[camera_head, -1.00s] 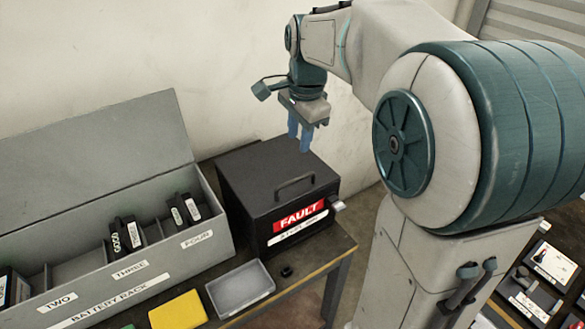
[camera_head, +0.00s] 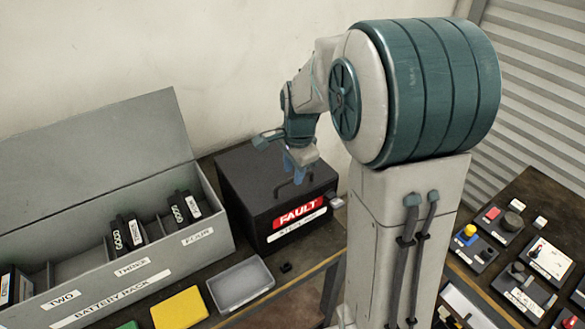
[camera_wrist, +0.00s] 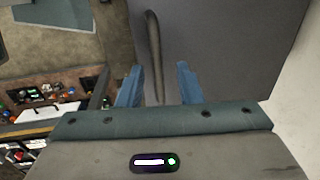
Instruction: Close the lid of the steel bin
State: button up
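The lid carries a bar handle (camera_head: 280,188), which also shows in the wrist view (camera_wrist: 154,50). My gripper (camera_head: 295,178) points down at the handle, low over the lid. In the wrist view my gripper (camera_wrist: 157,85) has its two blue fingers apart, with the handle between them in the picture. I cannot tell whether a finger touches it.
The grey battery rack (camera_head: 130,285) stands at left with its cover raised and black packs inside. A grey tray (camera_head: 240,284), a yellow block (camera_head: 180,308) and a small black piece (camera_head: 286,267) lie in front. A panel of controls (camera_head: 520,260) is at right. A wall stands behind.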

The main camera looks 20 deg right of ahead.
grip_shut()
dwell(1.2)
grip_release()
jog(key=shift+r, duration=0.15)
notch_tip(320, 180, up, 14)
jog(key=s+b, duration=0.1)
jog(key=shift+s+d+f, duration=0.25)
jog(key=shift+s, duration=0.15)
